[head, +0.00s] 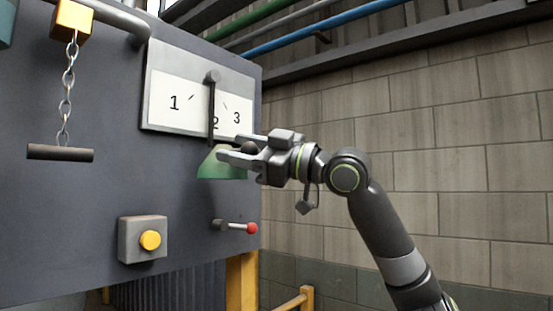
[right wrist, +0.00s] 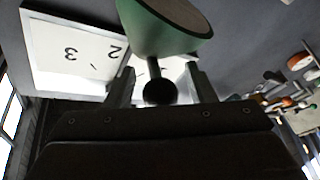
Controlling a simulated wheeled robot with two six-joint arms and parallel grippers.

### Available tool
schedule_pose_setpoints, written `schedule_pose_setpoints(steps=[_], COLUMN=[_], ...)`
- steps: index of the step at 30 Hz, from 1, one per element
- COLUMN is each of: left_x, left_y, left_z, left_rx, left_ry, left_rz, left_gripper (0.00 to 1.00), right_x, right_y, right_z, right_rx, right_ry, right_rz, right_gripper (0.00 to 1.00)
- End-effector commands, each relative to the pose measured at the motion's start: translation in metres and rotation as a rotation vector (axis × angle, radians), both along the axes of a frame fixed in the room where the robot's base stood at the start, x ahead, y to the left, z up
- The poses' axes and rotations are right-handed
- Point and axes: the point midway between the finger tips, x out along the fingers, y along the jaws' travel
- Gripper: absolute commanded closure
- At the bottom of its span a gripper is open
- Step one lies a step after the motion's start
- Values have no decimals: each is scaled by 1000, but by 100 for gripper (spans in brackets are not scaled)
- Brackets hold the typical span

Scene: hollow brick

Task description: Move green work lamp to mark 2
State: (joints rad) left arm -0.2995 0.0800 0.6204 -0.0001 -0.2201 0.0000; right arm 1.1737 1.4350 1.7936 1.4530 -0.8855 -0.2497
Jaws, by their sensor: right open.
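The green work lamp (head: 222,168) has a conical shade and hangs on a dark arm from a pivot at the top of a white plate (head: 175,96) marked 1, 2 and 3. The arm points straight down, across mark 2 (head: 215,122). The shade also shows in the right wrist view (right wrist: 165,28), with a stem ending in a black ball (right wrist: 159,91). My right gripper (head: 236,146) is open, its fingers on either side of the ball and stem, with visible gaps in the right wrist view. My left gripper is not in view.
On the dark panel are a chain with a bar handle (head: 60,153), a box with a yellow button (head: 150,240) and a red-knobbed lever (head: 251,228) just below the lamp. A block wall (head: 440,140) stands behind, with free room right of the panel.

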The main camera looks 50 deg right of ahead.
Motion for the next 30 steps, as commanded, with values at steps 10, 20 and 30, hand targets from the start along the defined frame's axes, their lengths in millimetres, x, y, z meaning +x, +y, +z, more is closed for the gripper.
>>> schedule_pose_setpoints(steps=[10, 20, 30], left_x=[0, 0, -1], left_y=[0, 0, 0], left_z=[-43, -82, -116], left_rx=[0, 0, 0], left_ry=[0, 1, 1], left_rz=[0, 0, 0], left_gripper=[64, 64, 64], right_x=[-41, -86, -133], right_y=[-20, -40, -61], right_z=[-17, -27, -38], right_rx=[0, 2, 2], right_ry=[-1, -3, -3], right_rz=[-6, -5, -3], right_gripper=[50, 50, 50])
